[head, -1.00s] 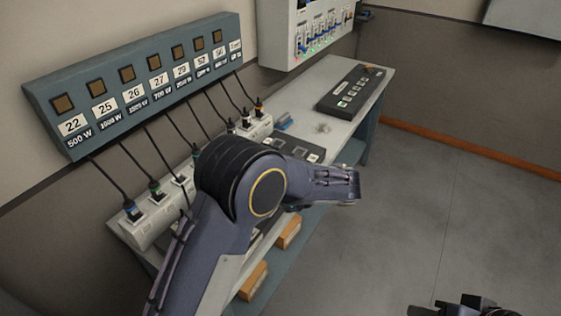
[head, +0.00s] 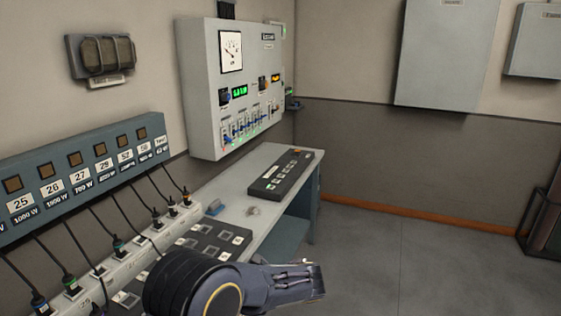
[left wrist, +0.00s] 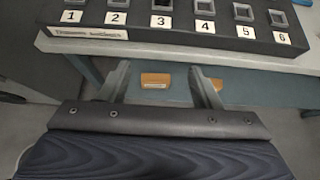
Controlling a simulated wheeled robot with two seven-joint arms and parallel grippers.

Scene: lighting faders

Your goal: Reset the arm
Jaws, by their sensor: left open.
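My left arm comes in at the bottom of the head view, bent in front of the desk. My left gripper (head: 312,280) is at its right end, by the desk's front side. In the left wrist view the left gripper (left wrist: 160,82) shows two fingers spread apart with nothing between them. Beyond the fingers is the front edge of the desk and a black panel (left wrist: 205,32) with sockets numbered 1 to 6. My right gripper is not in view.
A fader cabinet (head: 245,85) hangs on the wall above. A blue-grey numbered panel (head: 90,172) is at left. Floor (head: 400,260) at right is clear.

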